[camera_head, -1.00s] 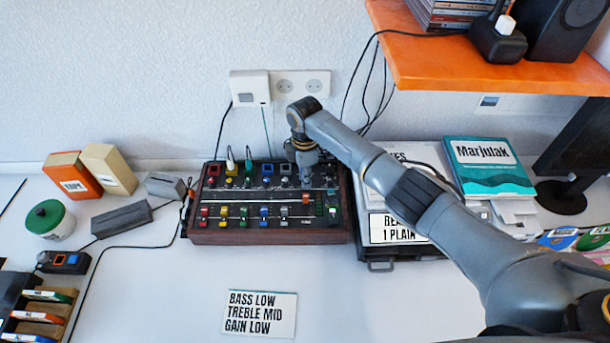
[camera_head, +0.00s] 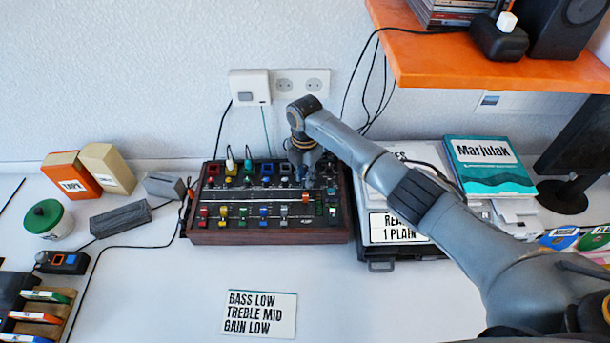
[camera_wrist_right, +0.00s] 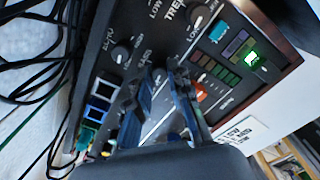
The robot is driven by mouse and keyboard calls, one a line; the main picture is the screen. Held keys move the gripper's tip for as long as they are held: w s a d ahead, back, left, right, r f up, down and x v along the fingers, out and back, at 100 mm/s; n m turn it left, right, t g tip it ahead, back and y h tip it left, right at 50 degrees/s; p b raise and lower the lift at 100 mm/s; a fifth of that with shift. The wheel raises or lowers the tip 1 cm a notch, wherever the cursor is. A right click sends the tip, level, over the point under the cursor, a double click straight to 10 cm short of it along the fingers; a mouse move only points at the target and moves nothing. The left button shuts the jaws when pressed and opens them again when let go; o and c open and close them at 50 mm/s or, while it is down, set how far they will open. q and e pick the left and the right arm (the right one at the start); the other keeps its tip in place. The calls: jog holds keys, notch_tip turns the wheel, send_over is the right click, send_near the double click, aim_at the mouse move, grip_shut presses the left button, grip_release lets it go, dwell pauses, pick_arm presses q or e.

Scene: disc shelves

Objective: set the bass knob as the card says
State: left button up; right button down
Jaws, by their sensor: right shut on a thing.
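The mixer (camera_head: 268,238) is a dark box with wooden sides, knobs and coloured sliders. The card (camera_head: 259,313) in front of it reads "BASS LOW, TREBLE MID, GAIN LOW". My right gripper (camera_head: 308,183) points down onto the mixer's upper right part. In the right wrist view its fingers (camera_wrist_right: 163,92) are shut around a dark knob, the bass knob (camera_wrist_right: 160,75); the label beside it is partly hidden. The knob's pointer cannot be made out. My left gripper is not in view.
An orange shelf (camera_head: 480,75) overhangs at the upper right. A black case (camera_head: 380,266) with a card and a teal book (camera_head: 490,165) stand right of the mixer. Cables run behind and left of it. The table front is clear around the card.

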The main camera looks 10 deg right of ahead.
aim_at(304, 179)
jog(key=shift+a, duration=0.1)
dwell(0.3)
jog(key=c, duration=1.2)
grip_release()
notch_tip(304, 179, up, 12)
jog(key=shift+r, duration=0.1)
